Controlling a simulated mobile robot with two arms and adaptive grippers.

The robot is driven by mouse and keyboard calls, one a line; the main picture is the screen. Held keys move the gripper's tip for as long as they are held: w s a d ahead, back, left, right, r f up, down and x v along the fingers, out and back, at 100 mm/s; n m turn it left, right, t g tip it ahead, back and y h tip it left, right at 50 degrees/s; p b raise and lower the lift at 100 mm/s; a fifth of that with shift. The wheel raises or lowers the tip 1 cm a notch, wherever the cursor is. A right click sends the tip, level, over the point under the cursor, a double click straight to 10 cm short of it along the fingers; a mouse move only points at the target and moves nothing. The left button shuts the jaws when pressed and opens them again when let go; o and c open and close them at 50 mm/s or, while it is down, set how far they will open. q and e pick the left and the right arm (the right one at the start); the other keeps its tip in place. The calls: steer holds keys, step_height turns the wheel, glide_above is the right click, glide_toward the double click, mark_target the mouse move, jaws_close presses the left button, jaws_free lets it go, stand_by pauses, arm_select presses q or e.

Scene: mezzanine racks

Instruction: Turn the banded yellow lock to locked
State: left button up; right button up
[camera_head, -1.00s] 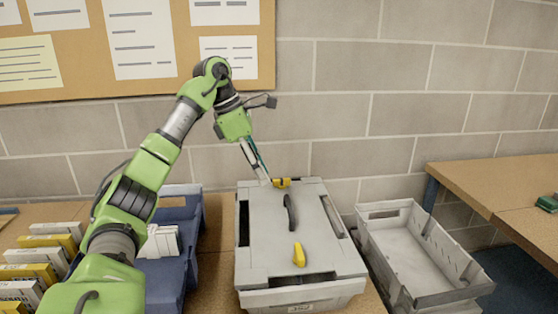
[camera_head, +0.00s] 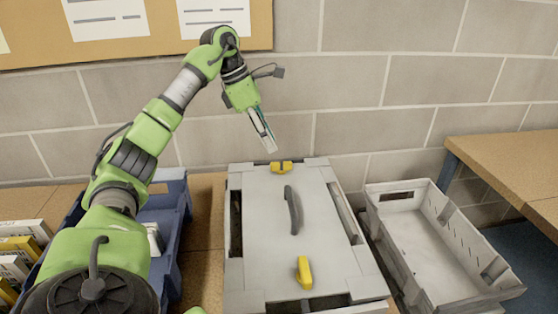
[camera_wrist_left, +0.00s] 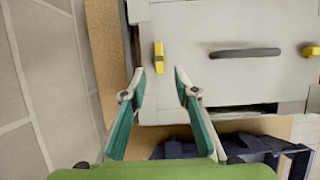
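A grey lidded box (camera_head: 262,235) stands on the bench with a dark curved handle (camera_head: 293,210) on its lid. A yellow lock (camera_head: 281,167) at the far edge lies crosswise and seems to have a dark band at its middle. It also shows in the left wrist view (camera_wrist_left: 158,57). A second yellow lock (camera_head: 304,272) near the front edge points front to back; it is at the right in the wrist view (camera_wrist_left: 312,51). My left gripper (camera_head: 270,146) is above and just behind the far lock, apart from it. Its fingers (camera_wrist_left: 160,77) are open and empty. My right gripper is out of view.
An empty grey tray (camera_head: 430,240) stands right of the box. A blue bin (camera_head: 172,225) stands to the left, partly behind my left arm. A brick wall (camera_head: 370,125) is close behind the box. Another wooden table (camera_head: 510,165) is at the right.

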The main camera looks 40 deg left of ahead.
mark_target(281, 163)
arm_select(q)
steer(key=x, duration=0.7)
steer(key=shift+w+f, duration=0.2)
steer(key=shift+f, duration=0.15)
jaws_close()
